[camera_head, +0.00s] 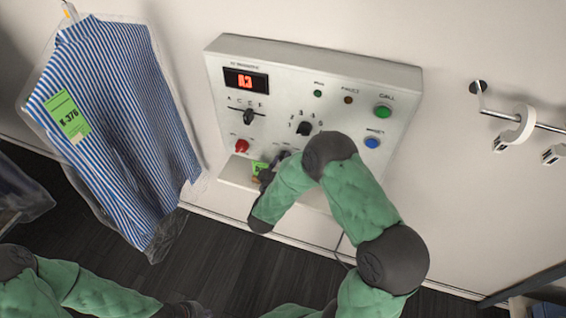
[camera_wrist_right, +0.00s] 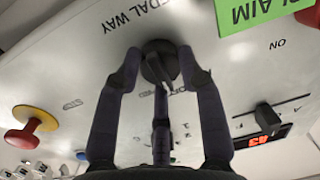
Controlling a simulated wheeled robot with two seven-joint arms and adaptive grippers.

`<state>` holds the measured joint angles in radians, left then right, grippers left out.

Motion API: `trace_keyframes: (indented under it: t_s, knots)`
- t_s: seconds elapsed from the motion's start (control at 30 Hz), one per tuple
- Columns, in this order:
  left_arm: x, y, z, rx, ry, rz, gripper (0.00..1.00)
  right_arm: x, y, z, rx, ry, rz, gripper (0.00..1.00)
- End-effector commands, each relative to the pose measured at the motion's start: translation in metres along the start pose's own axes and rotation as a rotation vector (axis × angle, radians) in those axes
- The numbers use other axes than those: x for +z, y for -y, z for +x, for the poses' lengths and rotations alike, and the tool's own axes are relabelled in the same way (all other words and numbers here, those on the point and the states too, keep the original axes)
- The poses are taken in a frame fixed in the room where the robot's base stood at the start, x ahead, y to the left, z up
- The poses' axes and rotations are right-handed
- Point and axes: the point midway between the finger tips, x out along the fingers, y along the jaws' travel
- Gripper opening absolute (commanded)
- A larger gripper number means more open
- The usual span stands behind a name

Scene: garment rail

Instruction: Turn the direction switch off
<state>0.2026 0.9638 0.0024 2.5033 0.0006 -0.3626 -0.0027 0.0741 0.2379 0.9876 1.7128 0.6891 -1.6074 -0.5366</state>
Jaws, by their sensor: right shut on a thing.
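The control panel (camera_head: 315,90) is a pale box on the wall. In the right wrist view a black rotary knob (camera_wrist_right: 156,62) sits on the panel beside lettering that ends in "DAL WAY". My right gripper (camera_wrist_right: 163,75) has its dark fingers around this knob and is shut on it. In the head view my right gripper (camera_head: 270,172) is at the panel's lower edge, and my arm hides much of it there. Another black switch (camera_head: 248,116) is below the red display (camera_head: 246,81). I cannot read which switch is labelled direction.
A red button (camera_head: 242,146), a black dial (camera_head: 304,128), a green button (camera_head: 382,111) and a blue button (camera_head: 372,142) are on the panel. A green tag (camera_wrist_right: 262,15) is close to the right gripper. A bagged striped shirt (camera_head: 120,120) hangs left; a rail (camera_head: 545,126) is right.

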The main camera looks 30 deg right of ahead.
Motion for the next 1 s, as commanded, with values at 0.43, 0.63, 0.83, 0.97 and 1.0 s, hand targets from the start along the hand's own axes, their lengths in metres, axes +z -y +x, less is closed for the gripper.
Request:
trace_keyframes:
  t_s: [0.43, 0.63, 0.83, 0.97, 1.0]
  knots:
    - [0.000, 0.000, 0.000, 0.000, 0.000, 0.000, 0.00, 0.001, 0.000, -0.001, -0.001, 0.003, 0.000, 0.63]
    - [0.000, 0.000, 0.000, 0.000, 0.000, 0.000, 0.00, 0.001, 0.001, -0.009, -0.003, 0.003, 0.000, 0.63]
    - [0.000, 0.000, 0.000, 0.000, 0.000, 0.000, 0.00, 0.001, 0.002, -0.042, -0.006, 0.003, -0.001, 0.63]
    - [0.000, 0.000, 0.000, 0.000, 0.000, 0.000, 0.00, 0.001, 0.002, -0.070, -0.007, 0.002, -0.002, 0.63]
    - [0.000, 0.000, 0.000, 0.000, 0.000, 0.000, 0.00, 0.001, 0.001, -0.077, -0.007, 0.002, -0.002, 0.63]
